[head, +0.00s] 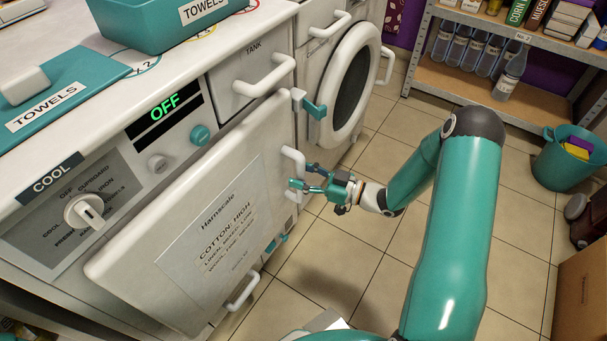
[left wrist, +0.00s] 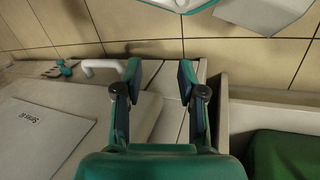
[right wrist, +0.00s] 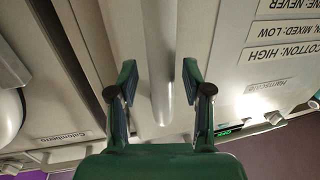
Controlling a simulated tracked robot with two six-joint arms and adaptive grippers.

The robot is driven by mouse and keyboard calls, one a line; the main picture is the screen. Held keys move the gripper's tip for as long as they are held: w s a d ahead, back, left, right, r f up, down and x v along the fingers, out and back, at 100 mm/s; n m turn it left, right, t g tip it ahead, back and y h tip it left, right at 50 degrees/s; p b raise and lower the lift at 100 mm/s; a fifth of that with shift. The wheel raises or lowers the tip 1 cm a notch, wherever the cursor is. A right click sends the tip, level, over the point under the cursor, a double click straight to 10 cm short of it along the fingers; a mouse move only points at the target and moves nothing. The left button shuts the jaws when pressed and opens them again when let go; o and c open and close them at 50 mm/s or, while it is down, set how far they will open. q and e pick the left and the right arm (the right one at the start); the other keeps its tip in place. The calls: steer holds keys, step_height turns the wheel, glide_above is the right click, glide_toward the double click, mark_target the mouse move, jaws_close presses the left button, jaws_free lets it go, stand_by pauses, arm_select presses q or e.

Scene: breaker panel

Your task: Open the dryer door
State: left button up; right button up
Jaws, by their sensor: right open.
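The dryer door (head: 140,250) is a pale panel with a printed sheet (head: 215,225) on it, and it appears closed against the dryer front. Its upright white handle (head: 291,160) is at the door's right edge. A teal lever (head: 315,109) on a white mount sits by the door's upper right corner. My right gripper (head: 308,180) is open at the handle. In the right wrist view the white handle bar (right wrist: 157,50) runs between the open fingers (right wrist: 158,78), with gaps beside it. My left gripper (left wrist: 160,74) is open and empty; I cannot make it out in the head view.
The OFF display (head: 163,113), dial (head: 84,211) and TANK drawer handle (head: 265,76) are above the door. A round-doored machine (head: 350,85) stands beyond. A shelf (head: 480,90) and teal bin (head: 563,160) are at right. The tiled floor (head: 330,250) before the dryer is free.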

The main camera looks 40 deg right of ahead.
steer(key=shift+w+a, duration=0.2)
steer(key=shift+w, duration=0.1)
steer(key=shift+c, duration=0.4)
jaws_close()
